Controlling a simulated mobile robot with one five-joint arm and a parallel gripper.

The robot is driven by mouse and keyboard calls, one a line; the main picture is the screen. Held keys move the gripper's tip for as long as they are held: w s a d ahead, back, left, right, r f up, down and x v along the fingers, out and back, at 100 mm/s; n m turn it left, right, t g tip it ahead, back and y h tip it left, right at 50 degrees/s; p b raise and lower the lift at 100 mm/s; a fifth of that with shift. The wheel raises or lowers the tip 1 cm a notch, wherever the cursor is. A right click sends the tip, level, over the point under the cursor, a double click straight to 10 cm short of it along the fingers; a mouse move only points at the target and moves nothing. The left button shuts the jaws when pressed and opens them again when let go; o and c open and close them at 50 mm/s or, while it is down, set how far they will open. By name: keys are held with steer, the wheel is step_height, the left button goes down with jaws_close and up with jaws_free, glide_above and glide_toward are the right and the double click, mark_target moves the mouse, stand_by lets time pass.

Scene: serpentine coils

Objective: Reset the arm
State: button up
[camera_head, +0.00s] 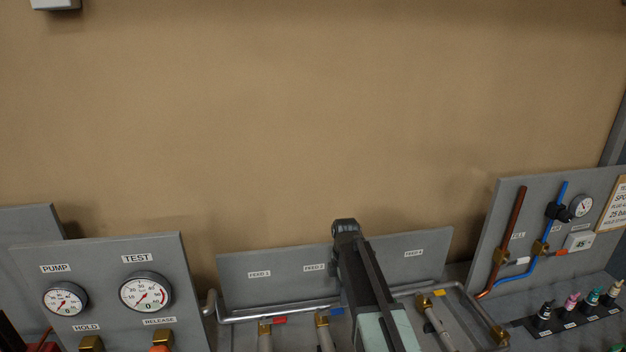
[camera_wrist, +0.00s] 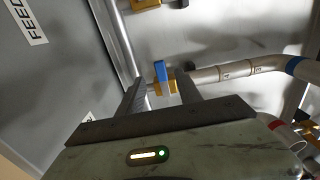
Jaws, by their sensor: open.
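My arm (camera_head: 368,285) rises from the bottom of the head view in front of the feed panel (camera_head: 290,285). My gripper (camera_wrist: 160,88) shows in the wrist view with its two grey fingers apart. A blue tag or handle (camera_wrist: 161,71) on a brass fitting appears in the gap between the fingers. Whether it lies between them or beyond them I cannot tell. A pale pipe with marked bands (camera_wrist: 235,70) runs right from that fitting. In the head view I cannot make out the fingers.
A gauge panel (camera_head: 105,255) labelled PUMP and TEST stands left. A panel with copper and blue pipes (camera_head: 500,215) stands right. A bent metal rail (camera_head: 270,316) and several pipe stubs are close around my arm. The tan wall (camera_head: 300,120) above is clear.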

steer(key=s+d+f+m+b, duration=0.2)
steer(key=s+f+m, duration=0.1)
steer(key=s, duration=0.2)
steer(key=s+d+f+m+b, duration=0.1)
steer(key=s+f+m+b, duration=0.2)
steer(key=s+m, duration=0.1)
steer(key=s+d+f+m+b, duration=0.2)
steer(key=s+f+m+b, duration=0.1)
steer(key=s, duration=0.3)
steer(key=shift+s+d+f+m, duration=0.25)
steer(key=shift+s+d+m, duration=0.1)
steer(key=shift+m, duration=0.25)
steer(key=m, duration=0.1)
steer(key=s+m, duration=0.1)
steer(key=m, duration=0.1)
steer(key=s+m, duration=0.1)
steer(key=m, duration=0.1)
steer(key=shift+s+r, duration=0.2)
steer(key=shift+s, duration=0.05)
steer(key=m, duration=0.3)
steer(key=shift+w+a+m, duration=0.1)
steer(key=shift+m, duration=0.2)
